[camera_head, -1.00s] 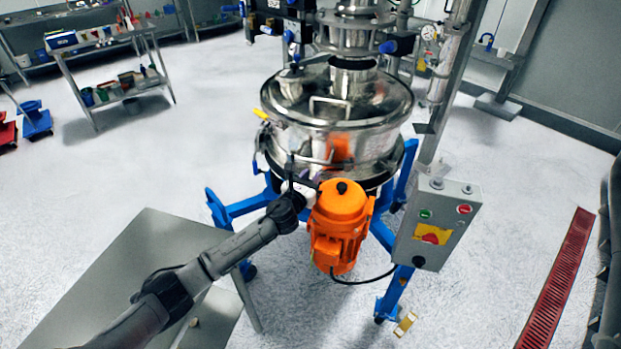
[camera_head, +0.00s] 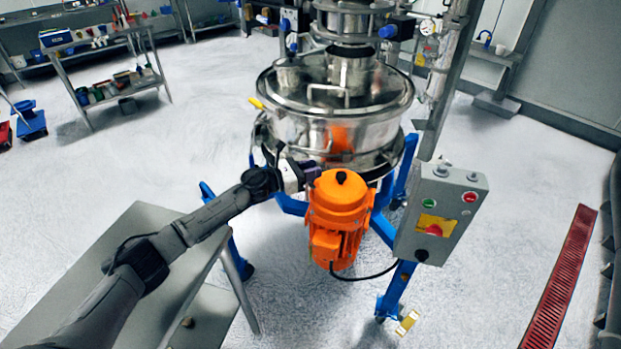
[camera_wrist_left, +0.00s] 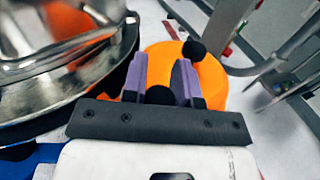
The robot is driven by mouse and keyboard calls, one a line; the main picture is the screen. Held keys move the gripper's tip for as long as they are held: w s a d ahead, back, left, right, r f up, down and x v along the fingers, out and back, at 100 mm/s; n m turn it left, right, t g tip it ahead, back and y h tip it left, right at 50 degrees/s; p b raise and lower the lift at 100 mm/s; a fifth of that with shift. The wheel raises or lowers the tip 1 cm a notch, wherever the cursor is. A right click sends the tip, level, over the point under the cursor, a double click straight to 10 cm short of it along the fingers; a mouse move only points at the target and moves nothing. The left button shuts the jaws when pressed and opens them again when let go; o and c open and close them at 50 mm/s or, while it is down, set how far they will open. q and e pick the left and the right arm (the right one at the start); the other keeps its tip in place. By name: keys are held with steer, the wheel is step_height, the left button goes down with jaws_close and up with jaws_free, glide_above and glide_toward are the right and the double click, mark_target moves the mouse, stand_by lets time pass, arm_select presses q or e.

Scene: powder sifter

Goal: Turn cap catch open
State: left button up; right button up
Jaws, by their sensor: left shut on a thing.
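The steel sifter (camera_head: 338,127) stands on blue legs, with a round lid (camera_head: 300,95) on top. The motor's orange top (camera_wrist_left: 210,75) lies just beyond the fingers. My right gripper is not in view.
A grey control box (camera_head: 438,215) with buttons stands right of the motor. A cable (camera_head: 365,277) runs from the motor to the box. A red floor grate (camera_head: 560,275) lies far right.

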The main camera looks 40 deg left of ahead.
arm_select(q)
steer(key=m+g+h+b, duration=0.2)
steer(key=g+b, duration=0.1)
steer(key=b, duration=0.1)
steer(key=m+g+h+b, duration=0.3)
steer(key=b, duration=0.1)
steer(key=m+g+h+b, duration=0.3)
steer(key=b, duration=0.2)
steer(key=shift+s+d+f, duration=0.15)
steer(key=shift+s+d, duration=0.2)
steer(key=shift+d, duration=0.05)
steer(key=shift+s+r+m+g+h+b, duration=0.15)
steer(key=shift+m+g+h+b, duration=0.15)
steer(key=shift+m+g+b, duration=0.4)
steer(key=shift+s+r+m+g+h+b, duration=0.1)
steer(key=shift+m+g+h+b, duration=0.25)
steer(key=shift+g+b, duration=0.5)
steer(key=o, duration=0.9)
